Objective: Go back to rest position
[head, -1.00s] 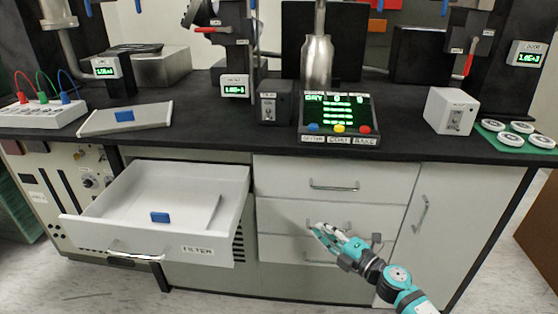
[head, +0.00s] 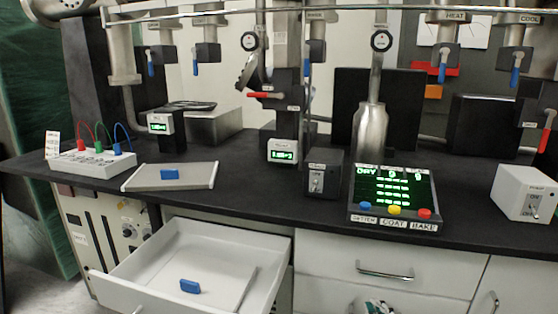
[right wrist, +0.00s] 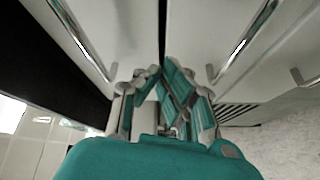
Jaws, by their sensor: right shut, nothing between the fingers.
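My right gripper (head: 378,306) shows only as a small teal and grey piece at the bottom edge of the head view, in front of the cabinet's closed drawers. In the right wrist view its teal and grey fingers (right wrist: 160,78) are shut and hold nothing. Cabinet fronts with metal handles lie beyond them there; I cannot tell the exact gap. My left gripper is in neither view.
An open white drawer (head: 150,261) juts out at the lower left with a blue-handled panel (head: 190,286) in it. The black bench (head: 265,200) carries a control panel (head: 393,190), a steel bottle (head: 370,132) and a switch box (head: 524,193).

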